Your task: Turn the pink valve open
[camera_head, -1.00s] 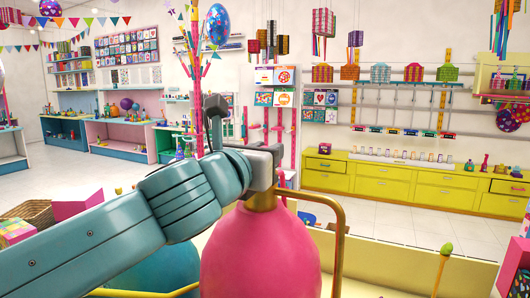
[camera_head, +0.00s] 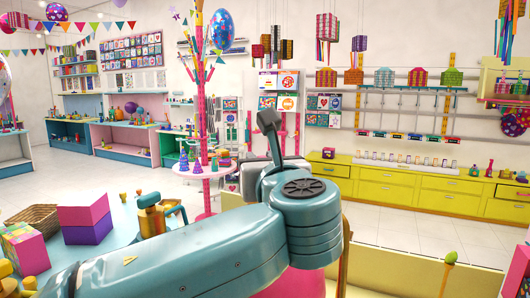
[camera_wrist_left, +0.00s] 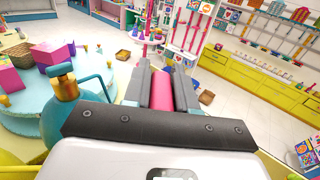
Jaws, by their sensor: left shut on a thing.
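My left gripper (camera_head: 268,138) reaches in from the left over the pink tank (camera_head: 300,284), which is mostly hidden behind my arm. In the left wrist view, the two grey fingers of my left gripper (camera_wrist_left: 163,90) stand on either side of a pink piece (camera_wrist_left: 161,90), which appears to be the pink valve, and are shut on it. The valve is hidden in the head view, and its angle cannot be told. My right gripper is in neither view.
A teal tank (camera_wrist_left: 86,122) with a brass neck stands close to the left of my gripper in the left wrist view. A light-blue table with pink and purple boxes (camera_head: 85,217) is at the left. Yellow cabinets (camera_head: 425,190) line the back wall behind open floor.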

